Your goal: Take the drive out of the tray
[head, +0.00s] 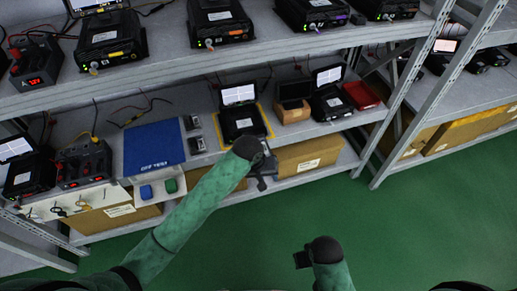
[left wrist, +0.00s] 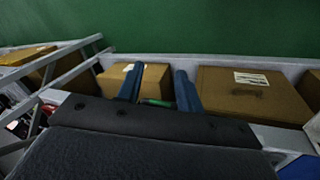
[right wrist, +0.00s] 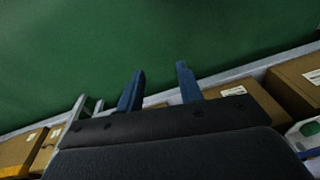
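I cannot single out the drive or its tray for certain. On the lower shelf, a black unit with a raised lit screen (head: 241,122) stands on a yellow-edged base (head: 264,118). Two small dark modules, one farther back (head: 192,122) and one nearer (head: 197,145), lie left of it. My left gripper (head: 265,172) is just in front of the shelf edge below that unit. Its fingers stand apart in the left wrist view (left wrist: 159,88), with nothing clearly held. My right gripper (head: 302,259) is low over the green floor; its fingers are apart and empty in the right wrist view (right wrist: 158,85).
A blue mat (head: 153,147) lies left of the modules, with a blue piece (head: 146,192) and a green piece (head: 171,186) in front. A brown box (head: 291,114) and red box (head: 361,95) stand right. Cartons (head: 308,155) fill the bottom shelf. A rack post (head: 405,95) stands right; the floor is clear.

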